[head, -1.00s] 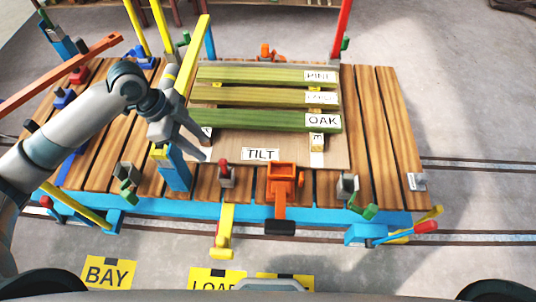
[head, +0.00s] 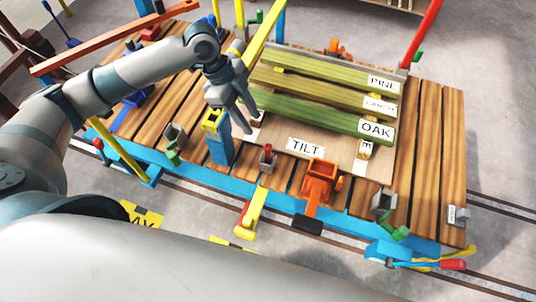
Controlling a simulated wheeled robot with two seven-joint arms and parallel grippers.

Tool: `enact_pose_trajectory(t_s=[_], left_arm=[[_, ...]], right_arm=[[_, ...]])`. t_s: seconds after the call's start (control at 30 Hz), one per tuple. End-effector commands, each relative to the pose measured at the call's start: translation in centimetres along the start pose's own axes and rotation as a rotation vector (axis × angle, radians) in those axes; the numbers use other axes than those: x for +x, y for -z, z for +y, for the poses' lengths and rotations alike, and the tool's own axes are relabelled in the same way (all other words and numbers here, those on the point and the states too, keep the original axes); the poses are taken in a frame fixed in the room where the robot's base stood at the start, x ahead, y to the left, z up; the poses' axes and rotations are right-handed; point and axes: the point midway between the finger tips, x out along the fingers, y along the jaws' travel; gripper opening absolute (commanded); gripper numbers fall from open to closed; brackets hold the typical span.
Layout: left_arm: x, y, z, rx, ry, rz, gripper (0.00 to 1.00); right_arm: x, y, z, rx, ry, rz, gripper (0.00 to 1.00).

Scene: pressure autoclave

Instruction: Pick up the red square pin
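A small red pin (head: 268,150) stands upright in a grey bracket (head: 267,164) at the platform's front edge, below the TILT label. I cannot tell from here whether it is square. My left gripper (head: 254,127) hangs to the upper left of the pin, by the end of the green boards, with its fingers pointing down. Its fingers look spread, with nothing between them, and it is apart from the pin. My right gripper is not in view.
A blue post with a yellow top (head: 216,122) stands close beside my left gripper. An orange clamp (head: 319,182) sits right of the pin, and a yellow lever (head: 250,212) hangs below it. Green boards (head: 320,117) lie behind on the plank platform (head: 430,150).

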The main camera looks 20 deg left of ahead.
Motion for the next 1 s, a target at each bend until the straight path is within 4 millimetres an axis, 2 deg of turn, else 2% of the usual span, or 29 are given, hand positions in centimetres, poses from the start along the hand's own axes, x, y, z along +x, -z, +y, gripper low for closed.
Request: enact_pose_trajectory(t_s=[0.3,0.5,0.63,1.0], left_arm=[[5.5,0.1,0.1,-0.001,-0.002,0.000,0.36],[8.1,0.1,0.1,0.000,-0.001,0.000,0.36],[8.7,0.1,0.0,0.001,0.001,0.001,0.36],[8.8,0.1,0.1,0.001,0.000,0.000,0.36]], right_arm=[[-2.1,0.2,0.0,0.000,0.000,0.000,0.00],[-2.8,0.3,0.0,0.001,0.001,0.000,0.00],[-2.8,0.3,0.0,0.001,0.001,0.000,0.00],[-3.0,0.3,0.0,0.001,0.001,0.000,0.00]])
